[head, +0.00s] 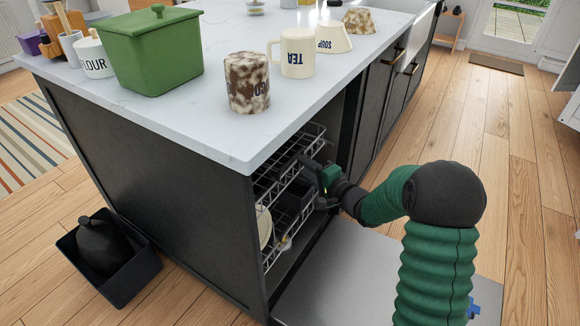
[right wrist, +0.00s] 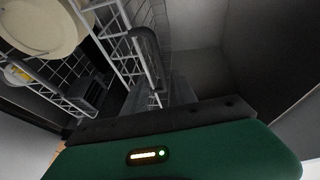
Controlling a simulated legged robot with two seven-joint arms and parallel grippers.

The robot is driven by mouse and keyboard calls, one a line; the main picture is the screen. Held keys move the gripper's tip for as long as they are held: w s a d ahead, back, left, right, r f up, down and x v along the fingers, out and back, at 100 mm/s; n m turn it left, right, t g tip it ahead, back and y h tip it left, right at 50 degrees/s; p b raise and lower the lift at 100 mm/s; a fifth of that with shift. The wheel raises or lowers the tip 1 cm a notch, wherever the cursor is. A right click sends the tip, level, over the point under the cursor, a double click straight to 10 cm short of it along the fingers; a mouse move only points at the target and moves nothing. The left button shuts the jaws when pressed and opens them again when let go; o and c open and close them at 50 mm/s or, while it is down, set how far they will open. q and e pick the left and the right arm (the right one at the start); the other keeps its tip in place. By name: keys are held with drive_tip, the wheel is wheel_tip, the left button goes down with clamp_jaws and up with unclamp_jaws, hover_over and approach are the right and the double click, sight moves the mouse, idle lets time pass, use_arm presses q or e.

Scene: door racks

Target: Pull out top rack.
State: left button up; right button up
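The top rack (head: 285,173) is a grey wire rack inside the open dishwasher in the island. It shows in the right wrist view (right wrist: 112,40) as wire grid, with a dark rounded bar (right wrist: 146,48) beside it. My right gripper (head: 312,184) is at the front of the racks, its dark fingers apart, one higher and one lower. It looks open; I cannot tell whether a finger touches the rack. My left gripper is not in view.
The dishwasher door (head: 350,280) lies folded down below my right arm. A lower rack (head: 274,252) holds pale plates (head: 265,228). The countertop (head: 215,135) overhangs the opening; a mottled mug (head: 248,82) stands near its edge. A dark bin (head: 122,278) is on the floor.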

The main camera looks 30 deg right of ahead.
sight(292, 157)
drive_tip(key=b+x, duration=0.2)
drive_tip(key=x, duration=0.4)
drive_tip(key=shift+w+f+b, duration=0.2)
drive_tip(key=shift+w+b, duration=0.15)
drive_tip(key=shift+w, duration=0.05)
drive_tip(key=shift+w+a+r, duration=0.1)
drive_tip(key=shift+w+a, duration=0.05)
drive_tip(key=shift+w, duration=0.15)
drive_tip(key=c, duration=0.7)
clamp_jaws()
drive_tip(key=shift+s+f, duration=0.1)
drive_tip(key=shift+f, duration=0.1)
